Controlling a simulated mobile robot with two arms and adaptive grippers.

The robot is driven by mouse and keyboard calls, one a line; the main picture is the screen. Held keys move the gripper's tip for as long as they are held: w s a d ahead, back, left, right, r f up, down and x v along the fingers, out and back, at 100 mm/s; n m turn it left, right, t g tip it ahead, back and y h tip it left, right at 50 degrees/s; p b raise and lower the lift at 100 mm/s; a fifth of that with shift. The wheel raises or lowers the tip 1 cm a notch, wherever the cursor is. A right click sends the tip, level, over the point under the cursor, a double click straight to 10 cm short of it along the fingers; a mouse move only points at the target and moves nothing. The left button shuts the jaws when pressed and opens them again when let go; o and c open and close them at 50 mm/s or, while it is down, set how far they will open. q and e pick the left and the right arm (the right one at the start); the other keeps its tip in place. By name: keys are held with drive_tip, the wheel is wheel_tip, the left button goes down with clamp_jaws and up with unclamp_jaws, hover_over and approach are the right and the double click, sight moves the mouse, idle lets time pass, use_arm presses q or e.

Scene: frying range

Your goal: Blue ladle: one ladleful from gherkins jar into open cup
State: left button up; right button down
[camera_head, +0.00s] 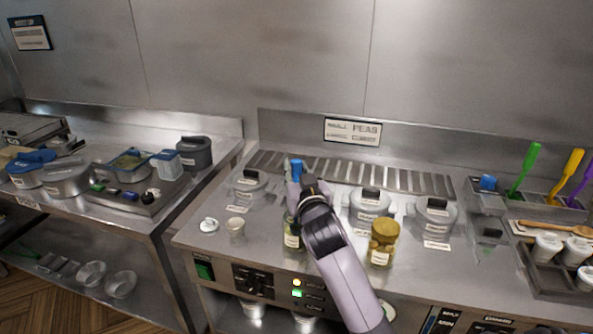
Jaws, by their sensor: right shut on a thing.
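My right gripper (300,188) is shut on the blue ladle (296,168), whose blue handle stands up above the jaws. The ladle's bowl is hidden. Directly below the gripper stands a glass jar (292,241) with a pale label too small to read; the gripper and arm cover its mouth. I cannot tell whether the ladle is inside it. A second jar (381,257) with a yellowish lid stands to the right, its label also unreadable. A small pale open cup (236,228) stands left of the first jar. My left gripper is not in view.
A small white lid (209,225) lies left of the cup. Lidded metal pots (249,185) stand behind, in front of a slotted grille (400,179). Green (525,165) and yellow (571,170) utensils stand at the right, by a tray of white cups (547,246).

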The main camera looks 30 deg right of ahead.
drive_tip(key=shift+r, duration=0.1)
idle(0.3)
wheel_tip(320, 180, up, 12)
drive_tip(key=p, duration=1.2)
drive_tip(key=shift+r, duration=0.15)
